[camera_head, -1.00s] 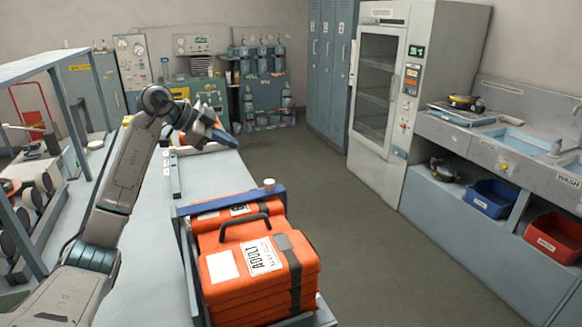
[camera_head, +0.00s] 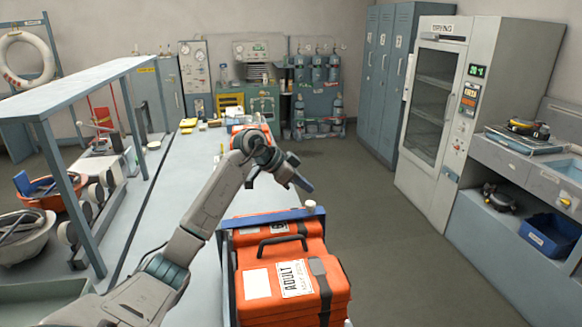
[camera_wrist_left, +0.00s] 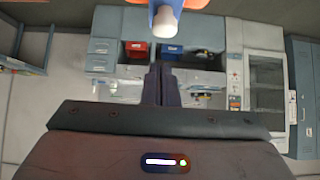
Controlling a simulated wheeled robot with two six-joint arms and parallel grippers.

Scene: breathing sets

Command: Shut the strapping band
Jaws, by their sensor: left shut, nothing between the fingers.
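A blue bar (camera_head: 270,219) with a white knob (camera_head: 310,206) at its right end lies across the far end of a rack of orange cases. I take it to be the strapping band, but cannot be sure. The knob (camera_wrist_left: 166,22) and a bit of the blue bar also show at the top of the left wrist view. My left gripper (camera_head: 298,182) is just beyond and above the bar, near the knob and apart from it. Its fingers (camera_wrist_left: 162,84) are shut and empty. My right gripper is not in view.
Orange cases (camera_head: 262,280) with a dark strap and handle fill the rack on the bench (camera_head: 190,170). A shelf frame (camera_head: 75,90) stands at the left. Open floor (camera_head: 370,230) lies right of the bench, before a drying cabinet (camera_head: 435,110).

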